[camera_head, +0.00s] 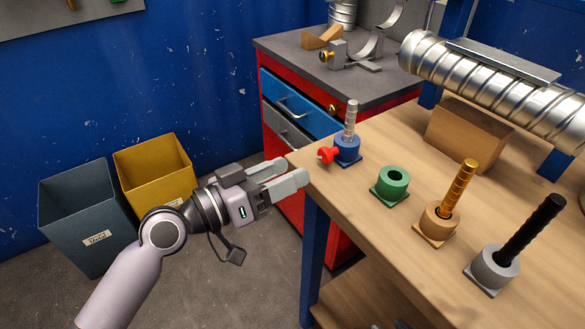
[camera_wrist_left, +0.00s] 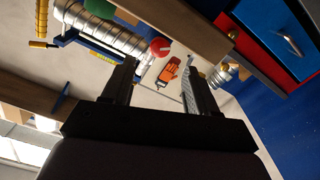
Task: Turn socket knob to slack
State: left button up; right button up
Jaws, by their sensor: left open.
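The red knob (camera_head: 326,154) sticks out from the left side of a blue socket (camera_head: 347,149) near the front-left corner of the wooden bench. A ribbed silver duct piece (camera_head: 351,116) stands upright in the socket. My left gripper (camera_head: 290,173) is open and empty. Its fingers appear just left of the knob in the head view, apart from it. In the left wrist view, the red knob (camera_wrist_left: 160,47) shows beyond and between the open fingers (camera_wrist_left: 160,66).
Green (camera_head: 392,184), tan (camera_head: 437,222) and grey (camera_head: 491,268) sockets line the bench; the last two hold a gold and a black piece. A large silver duct (camera_head: 490,80) lies behind. A red cabinet (camera_head: 340,80) and two bins (camera_head: 155,172) stand left.

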aim_at(322, 155)
dwell(0.3)
pick_arm(q)
jog(key=shift+w+d+r+n, duration=0.1)
jog(key=shift+w+d+n, duration=0.7)
jog(key=shift+n, duration=4.2)
jog(key=shift+w+d+f+n, duration=0.1)
jog(key=shift+w+d+n, duration=0.6)
jog(key=shift+n, duration=4.3)
jog(key=shift+w+d+r+n, duration=0.2)
jog(key=shift+d+n, duration=1.1)
jog(key=shift+n, duration=3.7)
jog(key=shift+f, duration=0.1)
